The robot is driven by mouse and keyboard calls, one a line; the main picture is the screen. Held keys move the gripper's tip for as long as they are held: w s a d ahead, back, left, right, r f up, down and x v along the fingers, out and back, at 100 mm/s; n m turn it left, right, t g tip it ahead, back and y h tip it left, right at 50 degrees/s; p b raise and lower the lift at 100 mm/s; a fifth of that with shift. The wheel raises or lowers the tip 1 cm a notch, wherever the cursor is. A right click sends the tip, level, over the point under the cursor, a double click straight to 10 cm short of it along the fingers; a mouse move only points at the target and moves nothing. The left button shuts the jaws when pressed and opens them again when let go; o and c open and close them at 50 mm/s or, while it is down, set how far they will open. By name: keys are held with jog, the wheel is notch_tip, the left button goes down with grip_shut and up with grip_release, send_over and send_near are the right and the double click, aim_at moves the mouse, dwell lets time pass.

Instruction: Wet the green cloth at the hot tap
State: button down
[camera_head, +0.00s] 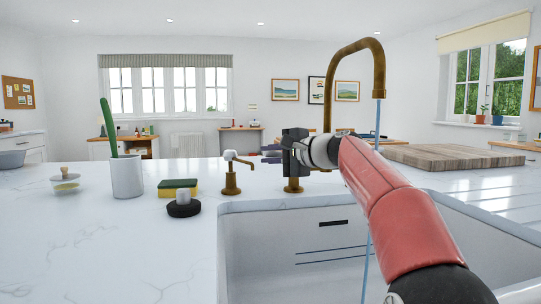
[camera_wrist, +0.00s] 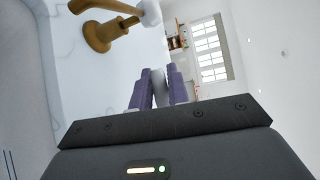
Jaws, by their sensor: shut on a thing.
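A tall brass tap (camera_head: 328,95) arches over the white sink (camera_head: 250,245). A thin blue stream of water (camera_head: 377,120) runs from its spout into the sink. A short brass fitting with a white lever-like top (camera_head: 231,178) stands left of the tap; it also shows in the wrist view (camera_wrist: 98,35). My gripper (camera_head: 268,153), with purple fingers, points left just beside this fitting. In the wrist view my gripper (camera_wrist: 158,90) is shut on a small pale thing (camera_wrist: 159,88); whether it is part of the white top is unclear. I see no green cloth.
A wooden board (camera_head: 452,155) lies behind right.

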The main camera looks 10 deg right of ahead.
jog(key=c, duration=1.3)
grip_release()
jog(key=shift+c, duration=0.2)
jog(key=b+v, duration=0.1)
jog(key=v, duration=0.6)
jog(key=shift+s+d+b, duration=0.25)
jog(key=shift+s+b, duration=0.05)
